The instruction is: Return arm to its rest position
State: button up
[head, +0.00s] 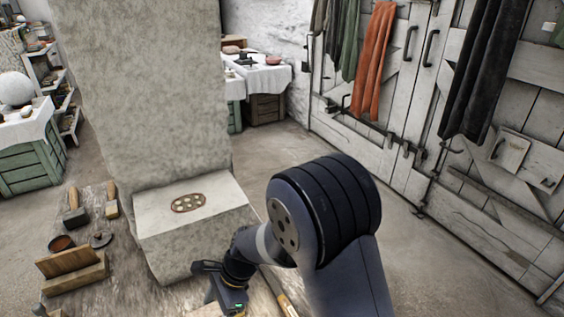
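My arm bends down from the lower right of the head view, with its large dark joint in front. My gripper (228,297) is at the bottom edge, low over the wooden bench top and just in front of the pale block. Its fingers are cut off or hidden, so I cannot tell whether it is open or shut, or whether it holds anything. A white plaster sphere (15,89) sits on a cloth-covered stand at the far left.
A pale stone block (155,222) bears an oval dish (187,202) with several pale spots. Two wooden-handled tools (75,217) (112,208), a terracotta bowl (62,243) and a wooden box (72,270) lie at left. Cloths hang on the white doors (395,110). The floor at right is clear.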

jog(key=shift+r, duration=1.35)
jog(key=shift+f, duration=0.1)
